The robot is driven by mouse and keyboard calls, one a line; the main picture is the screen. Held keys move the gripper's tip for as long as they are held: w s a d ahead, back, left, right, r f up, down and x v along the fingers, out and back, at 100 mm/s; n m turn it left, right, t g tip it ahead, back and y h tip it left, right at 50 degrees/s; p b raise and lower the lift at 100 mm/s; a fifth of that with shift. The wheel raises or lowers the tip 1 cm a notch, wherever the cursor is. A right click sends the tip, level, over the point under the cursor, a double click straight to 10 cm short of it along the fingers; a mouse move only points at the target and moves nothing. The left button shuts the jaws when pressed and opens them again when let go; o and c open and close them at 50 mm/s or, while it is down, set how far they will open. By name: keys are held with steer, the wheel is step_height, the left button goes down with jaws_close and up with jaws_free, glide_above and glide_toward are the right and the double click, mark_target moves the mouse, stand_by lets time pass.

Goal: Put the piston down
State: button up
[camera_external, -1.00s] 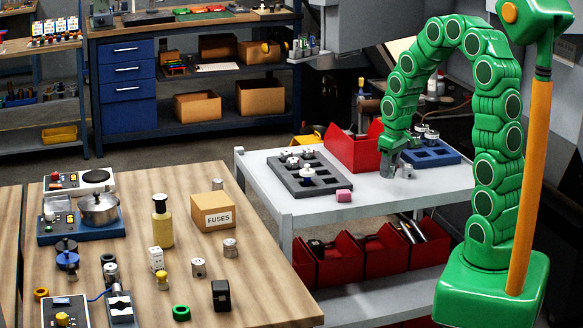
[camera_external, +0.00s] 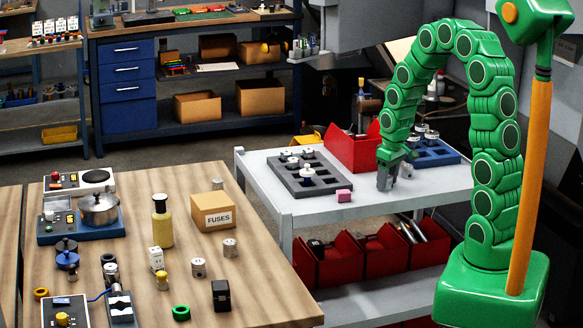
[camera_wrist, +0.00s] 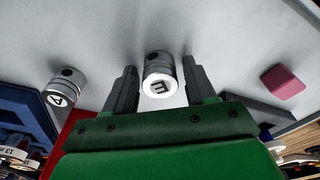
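A grey metal piston (camera_wrist: 160,75) with a bright face and a dark mark shows in the wrist view, between the two fingers of my gripper (camera_wrist: 160,88). A narrow gap shows on each side of it, so the fingers look open around it, not pressed on it. Its far end appears to rest on the light grey table top. A similar piston (camera_wrist: 66,86) with another mark stands to the left, apart from my gripper. In the external view my gripper (camera_external: 387,184) points down, low over the table (camera_external: 330,207); the piston between the fingers cannot be made out there.
A pink block (camera_external: 344,196) lies left of my gripper. A dark grey tray (camera_external: 318,187) with several metal parts is farther left. A red bin (camera_external: 352,150) stands behind, and a blue tray (camera_external: 436,157) with parts is to the right. The front of the table top is clear.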

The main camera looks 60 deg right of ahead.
mark_target(391, 177)
steer(key=shift+o, duration=0.4)
steer(key=shift+r, duration=0.55)
step_height(391, 177, up, 10)
steer(key=s, duration=0.1)
steer(key=s+a+r+n+g, duration=0.1)
steer(key=s+a+r, duration=0.1)
steer(key=s+a, duration=0.45)
steer(key=s+a+r+n+g, duration=0.1)
steer(key=s+a+r, duration=0.2)
steer(key=a, duration=0.7)
steer(key=s+a+g, duration=0.1)
steer(key=s+a, duration=0.6)
steer(key=s, duration=0.6)
steer(key=shift+a+n, duration=0.3)
steer(key=shift+a, duration=0.1)
steer(key=shift+o, duration=0.5)
